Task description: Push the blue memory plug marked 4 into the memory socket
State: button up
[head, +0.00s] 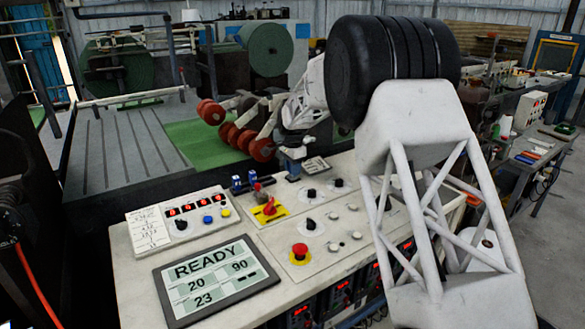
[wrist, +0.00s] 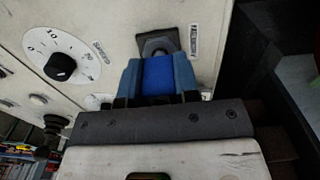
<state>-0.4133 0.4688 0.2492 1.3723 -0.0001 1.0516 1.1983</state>
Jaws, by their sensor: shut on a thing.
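In the wrist view my gripper (wrist: 158,84) is shut on a bright blue plug (wrist: 158,72), with a blue-grey finger on each side of it. No number shows on the plug from here. Just beyond the plug's far end is a dark socket plate (wrist: 158,43) on the pale panel, with a small label beside it too blurred to read. I cannot tell whether the plug touches the socket or is in it. In the head view my gripper (head: 291,160) is low over the console's back edge, and the held plug is not clear there.
Two other blue plugs (head: 244,182) stand on the console (head: 240,215) left of my gripper. A red switch on a yellow plate (head: 270,209), a red stop button (head: 299,251) and several knobs are nearby. The screen (head: 215,281) reads READY. A speed dial (wrist: 62,66) is left in the wrist view.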

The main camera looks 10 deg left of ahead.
jog(key=shift+f, duration=0.6)
dwell(0.3)
jog(key=o, duration=1)
jog(key=shift+c, duration=0.2)
jog(key=shift+r, duration=0.15)
jog(key=shift+r, duration=3.8)
